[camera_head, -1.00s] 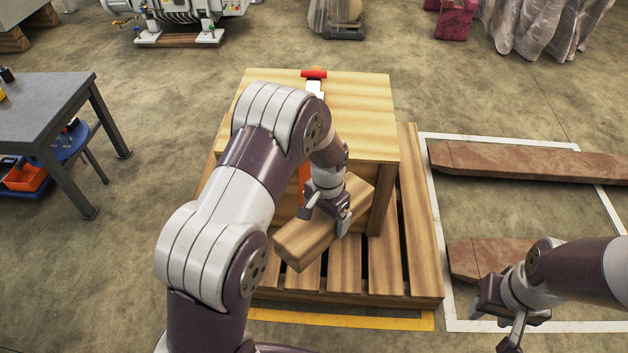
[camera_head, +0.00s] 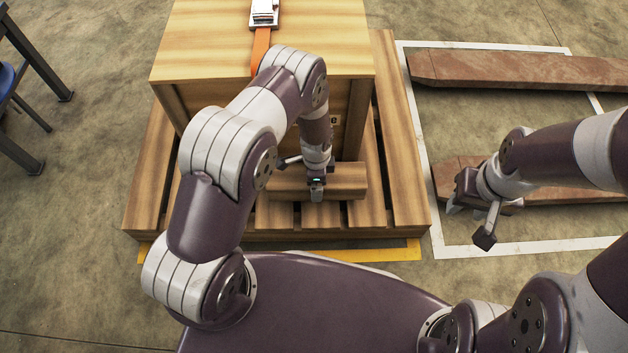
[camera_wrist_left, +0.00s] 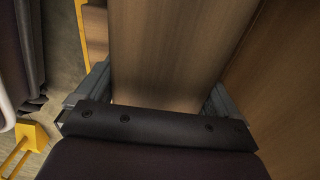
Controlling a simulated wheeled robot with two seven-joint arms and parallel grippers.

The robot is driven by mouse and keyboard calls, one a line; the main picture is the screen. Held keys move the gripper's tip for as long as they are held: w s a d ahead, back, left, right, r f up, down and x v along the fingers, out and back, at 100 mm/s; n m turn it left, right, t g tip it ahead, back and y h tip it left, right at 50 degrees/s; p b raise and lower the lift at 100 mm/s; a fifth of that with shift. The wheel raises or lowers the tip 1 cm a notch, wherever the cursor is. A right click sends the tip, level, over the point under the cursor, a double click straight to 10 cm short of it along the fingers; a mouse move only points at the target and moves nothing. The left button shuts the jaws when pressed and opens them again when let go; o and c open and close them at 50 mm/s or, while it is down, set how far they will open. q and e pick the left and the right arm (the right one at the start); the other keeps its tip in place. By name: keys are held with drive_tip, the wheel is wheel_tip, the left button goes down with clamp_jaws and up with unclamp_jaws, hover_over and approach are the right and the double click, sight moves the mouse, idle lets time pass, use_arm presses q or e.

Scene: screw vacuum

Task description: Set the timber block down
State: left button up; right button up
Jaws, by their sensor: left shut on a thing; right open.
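The timber block (camera_head: 345,180) is a long light-brown beam. In the head view it lies roughly level across the front of the pallet, close to the wooden crate's front face. My left gripper (camera_head: 317,190) is shut on it from above, near its middle. In the left wrist view the block (camera_wrist_left: 170,55) fills the space between the two fingers (camera_wrist_left: 155,95). Whether its underside touches the pallet slats is hard to tell. My right gripper (camera_head: 468,219) is open and empty, off to the right above the floor.
The wooden crate (camera_head: 210,50) with an orange strap (camera_head: 261,45) stands on the slatted pallet (camera_head: 395,170). Reddish-brown forks or planks (camera_head: 510,70) lie at the right inside a white floor outline. A dark table (camera_head: 40,65) stands at the left. A yellow floor line runs before the pallet.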

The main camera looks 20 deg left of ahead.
use_arm(q)
wheel_tip(320, 180, down, 3)
drive_tip(key=shift+b, duration=0.75)
drive_tip(key=shift+r, duration=0.15)
drive_tip(key=o, duration=1.5)
drive_tip(key=shift+c, duration=0.2)
wheel_tip(320, 180, up, 12)
drive_tip(key=p, duration=0.7)
drive_tip(key=shift+p, duration=0.35)
drive_tip(key=s+a+r+n, duration=0.1)
drive_tip(key=s+r+n, duration=0.15)
drive_tip(key=r, duration=0.45)
drive_tip(key=s+a+r+n+t, duration=0.1)
drive_tip(key=a+r+n, duration=0.15)
drive_tip(key=r, duration=0.35)
drive_tip(key=s+r+n, duration=0.1)
drive_tip(key=r+n, duration=0.3)
drive_tip(key=r, duration=0.3)
drive_tip(key=s+a+r+n, duration=0.2)
drive_tip(key=s+r+n, duration=0.3)
drive_tip(key=s, duration=0.4)
drive_tip(key=shift+s+a+r+n, duration=0.15)
drive_tip(key=shift+s+r+n, duration=0.15)
drive_tip(key=shift+r, duration=0.25)
